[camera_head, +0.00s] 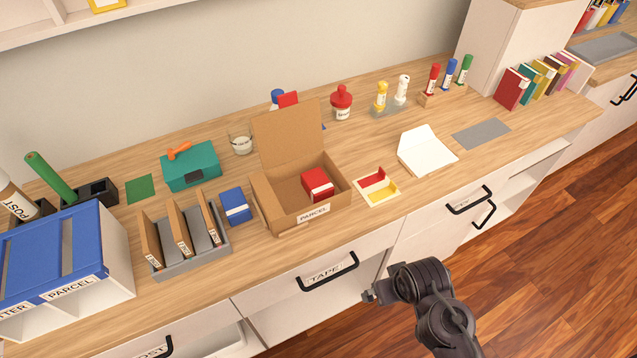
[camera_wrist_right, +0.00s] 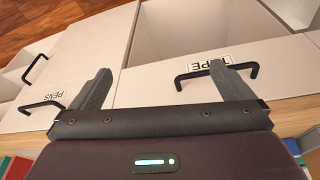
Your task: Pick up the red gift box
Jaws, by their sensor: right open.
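The red gift box (camera_head: 318,184) sits inside the open brown cardboard box (camera_head: 283,203) labelled PARCEL, towards its right side. The carton's back flap stands up. My right arm comes in at the bottom of the head view, with its dark end in front of the drawers, below and right of the carton. In the right wrist view my right gripper (camera_wrist_right: 162,72) is open with its two fingers wide apart and nothing between them. The red gift box is not in the wrist view. My left gripper is not in view.
Left of the carton are a blue box (camera_head: 235,206) and a grey rack (camera_head: 193,259) with brown dividers. A red and yellow card (camera_head: 377,187) lies on its right. The TAPE drawer handle (camera_head: 329,272) sticks out below the worktop (camera_head: 330,233) edge.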

